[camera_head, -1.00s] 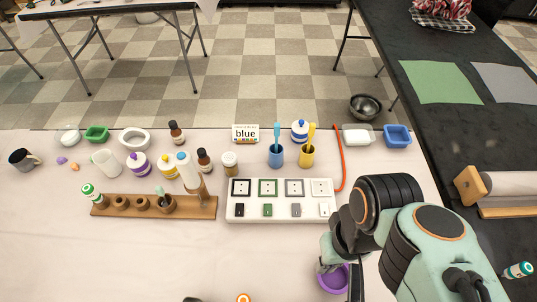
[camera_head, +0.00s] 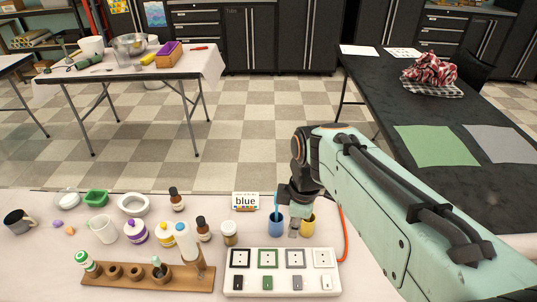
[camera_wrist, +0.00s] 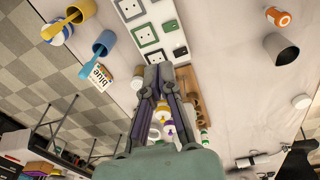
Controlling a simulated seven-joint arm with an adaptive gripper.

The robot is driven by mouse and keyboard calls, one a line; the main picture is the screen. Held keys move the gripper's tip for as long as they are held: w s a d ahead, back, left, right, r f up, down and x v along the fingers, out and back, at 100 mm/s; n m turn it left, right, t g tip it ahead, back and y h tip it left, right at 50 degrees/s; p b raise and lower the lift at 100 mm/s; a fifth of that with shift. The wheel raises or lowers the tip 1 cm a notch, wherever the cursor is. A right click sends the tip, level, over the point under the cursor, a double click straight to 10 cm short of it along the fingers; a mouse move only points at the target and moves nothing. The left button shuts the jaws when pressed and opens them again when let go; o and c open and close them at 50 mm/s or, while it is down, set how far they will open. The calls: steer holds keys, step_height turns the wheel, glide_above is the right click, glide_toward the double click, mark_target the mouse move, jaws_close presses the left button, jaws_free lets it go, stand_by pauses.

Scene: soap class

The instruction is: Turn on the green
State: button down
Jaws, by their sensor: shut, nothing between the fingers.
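The white switch panel (camera_head: 251,272) lies on the near table, with a row of framed sockets behind a row of small switches. The green switch (camera_head: 267,283) is second from left, in front of the green-framed socket (camera_head: 268,258). The panel is also in the wrist view, where the green-framed socket (camera_wrist: 145,35) and green switch (camera_wrist: 168,27) show.
The blue cup (camera_head: 276,224) and yellow cup (camera_head: 308,224) stand close behind the panel. A "blue" sign (camera_head: 246,201) stands further back. A wooden rack (camera_head: 130,280) and several bottles are to the left. An orange cable (camera_head: 343,230) runs at the right.

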steer(key=n+g, duration=0.1)
glide_above(268, 287)
steer(key=w+d, duration=0.2)
steer(key=w, duration=0.1)
step_height(268, 287, down, 5)
steer(key=a+f, duration=0.1)
steer(key=s+a+f+g, duration=0.1)
steer(key=f, duration=0.1)
steer(key=shift+s+n+h, duration=0.1)
steer(key=shift+n+h, duration=0.2)
steer(key=shift+h, duration=0.1)
steer(key=shift+f, duration=0.1)
steer(key=f, duration=0.4)
steer(key=s+f, duration=0.1)
steer(key=f, duration=0.8)
steer(key=shift+s+f, duration=0.35)
steer(key=shift+f, duration=0.05)
steer(key=shift+s+f, duration=0.1)
steer(key=shift+f, duration=0.15)
